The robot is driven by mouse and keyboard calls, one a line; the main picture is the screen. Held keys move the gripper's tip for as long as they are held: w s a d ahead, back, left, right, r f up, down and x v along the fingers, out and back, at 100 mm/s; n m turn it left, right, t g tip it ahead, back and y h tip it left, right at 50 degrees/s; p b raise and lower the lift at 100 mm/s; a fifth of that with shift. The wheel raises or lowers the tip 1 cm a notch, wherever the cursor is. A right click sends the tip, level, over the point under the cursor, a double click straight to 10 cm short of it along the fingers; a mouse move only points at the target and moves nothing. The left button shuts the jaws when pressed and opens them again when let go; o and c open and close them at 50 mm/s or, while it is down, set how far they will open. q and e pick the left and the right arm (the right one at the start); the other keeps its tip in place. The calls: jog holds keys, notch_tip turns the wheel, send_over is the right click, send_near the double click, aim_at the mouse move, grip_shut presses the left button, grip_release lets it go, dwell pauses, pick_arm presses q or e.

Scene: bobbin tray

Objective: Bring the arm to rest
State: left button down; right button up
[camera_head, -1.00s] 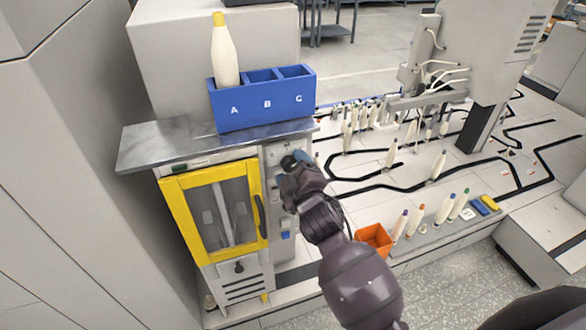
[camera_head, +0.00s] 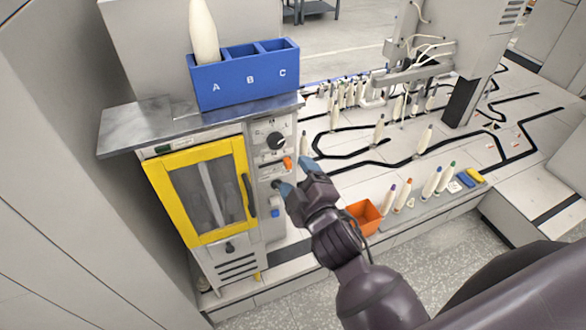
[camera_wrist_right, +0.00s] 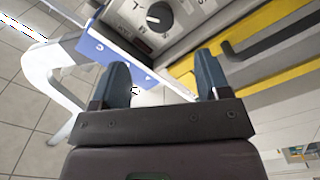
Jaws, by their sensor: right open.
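My right gripper (camera_head: 294,178) is open and empty in front of the control panel of the yellow-framed cabinet. In the right wrist view its two blue fingertips (camera_wrist_right: 162,82) stand apart with nothing between them. The panel carries a round dark knob (camera_head: 276,141), which also shows in the right wrist view (camera_wrist_right: 159,16). An orange part (camera_head: 287,163) sits on the panel below the knob, close to the fingers. I cannot tell whether a finger touches the panel. My left gripper is not in view.
The cabinet's yellow-framed door (camera_head: 200,190) is shut. A blue tray marked A, B, C (camera_head: 246,85) stands on the metal top, with a bobbin (camera_head: 204,35) in A. An orange bin (camera_head: 364,214) and several bobbins stand to the right. Open floor (camera_head: 440,245) lies in front.

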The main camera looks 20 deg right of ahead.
jog(key=shift+s, duration=0.1)
dwell(0.5)
jog(key=s+d+f+m+g, duration=0.3)
jog(key=s+d+f+m, duration=0.2)
jog(key=f, duration=0.5)
jog(key=s+d+f+m+g, duration=0.3)
jog(key=s+d+f+m, duration=0.2)
jog(key=s+f, duration=0.5)
jog(key=shift+d+m+h, duration=0.15)
jog(key=shift+m+h, duration=0.25)
jog(key=shift+f, duration=0.1)
